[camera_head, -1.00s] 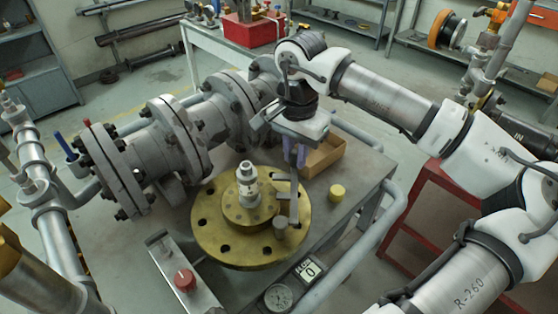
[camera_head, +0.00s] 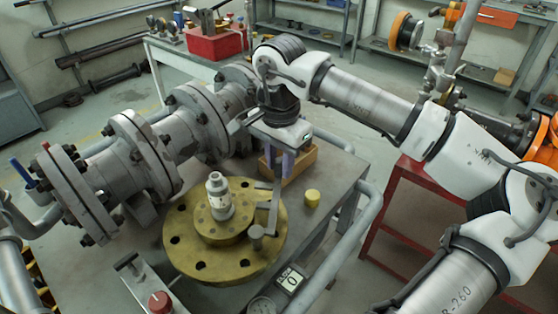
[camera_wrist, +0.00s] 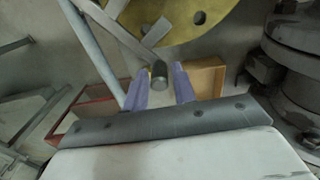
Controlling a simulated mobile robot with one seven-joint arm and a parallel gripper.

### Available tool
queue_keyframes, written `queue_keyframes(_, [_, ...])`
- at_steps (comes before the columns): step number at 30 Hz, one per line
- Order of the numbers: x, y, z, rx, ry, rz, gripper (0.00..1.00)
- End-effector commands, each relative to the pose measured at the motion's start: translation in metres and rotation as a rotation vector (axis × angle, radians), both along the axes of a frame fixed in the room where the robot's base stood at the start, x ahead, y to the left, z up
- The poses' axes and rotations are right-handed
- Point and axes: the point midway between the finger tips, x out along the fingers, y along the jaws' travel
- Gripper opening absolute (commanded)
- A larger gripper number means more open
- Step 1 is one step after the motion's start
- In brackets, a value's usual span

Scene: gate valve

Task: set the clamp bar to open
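The clamp bar (camera_head: 273,216) is a flat grey bar lying over the right side of the brass flange (camera_head: 183,262). In the wrist view the bar (camera_wrist: 122,36) runs from the upper left toward a dark upright peg (camera_wrist: 160,74) at its near end. My gripper (camera_head: 279,168) points down at the bar's far end in the head view. In the wrist view its two purple fingers (camera_wrist: 161,84) are apart, one on each side of the peg, with visible gaps. Whether the fingertips reach down to the peg's height is unclear. The peg is hidden in the head view.
A white-grey fitting (camera_head: 219,197) stands on the flange's raised middle. A yellow cap (camera_head: 312,197) and an open wooden box (camera_head: 300,162) lie close to my gripper. A bolted grey pipe (camera_head: 140,160) runs behind left. A plate reading 0 (camera_head: 291,281) is in front.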

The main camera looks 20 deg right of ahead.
Motion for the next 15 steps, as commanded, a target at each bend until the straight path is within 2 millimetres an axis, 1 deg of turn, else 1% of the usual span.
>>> queue_keyframes(1, [0.000, 0.000, 0.000, 0.000, 0.000, 0.000, 0.33])
queue_keyframes(3, [0.000, 0.000, 0.000, 0.000, 0.001, 0.001, 0.40])
queue_keyframes(11, [0.000, 0.000, 0.000, 0.001, 0.002, 0.001, 0.40])
queue_keyframes(15, [0.000, 0.000, 0.010, 0.000, 0.001, 0.001, 0.40])
